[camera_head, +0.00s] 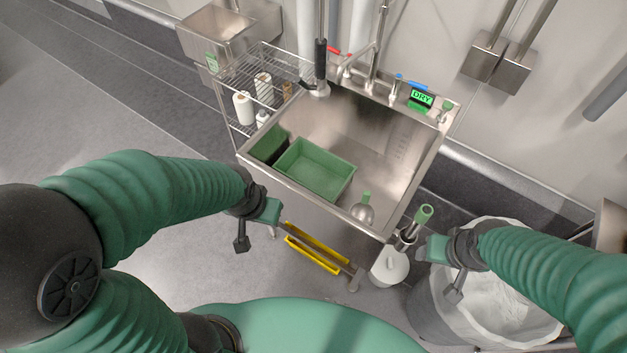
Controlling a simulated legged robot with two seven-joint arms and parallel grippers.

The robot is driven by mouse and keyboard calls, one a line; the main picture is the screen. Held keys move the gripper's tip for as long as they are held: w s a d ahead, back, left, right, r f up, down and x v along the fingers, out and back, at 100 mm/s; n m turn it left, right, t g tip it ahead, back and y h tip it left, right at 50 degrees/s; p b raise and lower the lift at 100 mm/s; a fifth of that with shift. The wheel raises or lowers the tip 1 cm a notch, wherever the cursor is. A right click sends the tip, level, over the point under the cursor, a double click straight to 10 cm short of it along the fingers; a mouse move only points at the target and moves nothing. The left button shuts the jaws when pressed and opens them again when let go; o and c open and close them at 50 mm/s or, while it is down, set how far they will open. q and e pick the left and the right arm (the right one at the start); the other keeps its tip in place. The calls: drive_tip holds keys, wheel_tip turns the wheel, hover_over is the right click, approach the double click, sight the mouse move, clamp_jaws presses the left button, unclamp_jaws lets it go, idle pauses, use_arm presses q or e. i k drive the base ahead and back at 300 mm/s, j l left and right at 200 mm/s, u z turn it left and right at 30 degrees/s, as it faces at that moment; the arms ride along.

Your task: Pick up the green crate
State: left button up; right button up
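A green crate (315,169) sits inside a steel sink at the left half of its basin, open side up. A second, darker green container (268,144) stands beside it against the sink's left wall. My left gripper (268,211) is in front of the sink, to the lower left of the crate and apart from it. My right gripper (437,249) is to the lower right of the sink, near the bin and apart from the crate. Both grippers look empty. The gaps between their fingers are too small to make out.
The steel sink (412,190) has a raised rim. A green-handled scoop (364,208) lies in it. A wire rack (240,75) with bottles stands left. Yellow bars (312,254) are below the front edge. A white container (389,268) and lined bin (487,290) stand right.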

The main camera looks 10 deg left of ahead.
sight(327, 175)
drive_tip(key=i+j+z, duration=0.15)
drive_tip(key=j+z, duration=0.2)
drive_tip(key=j, duration=1.15)
drive_tip(key=j+z, duration=0.4)
drive_tip(key=j, duration=1.1)
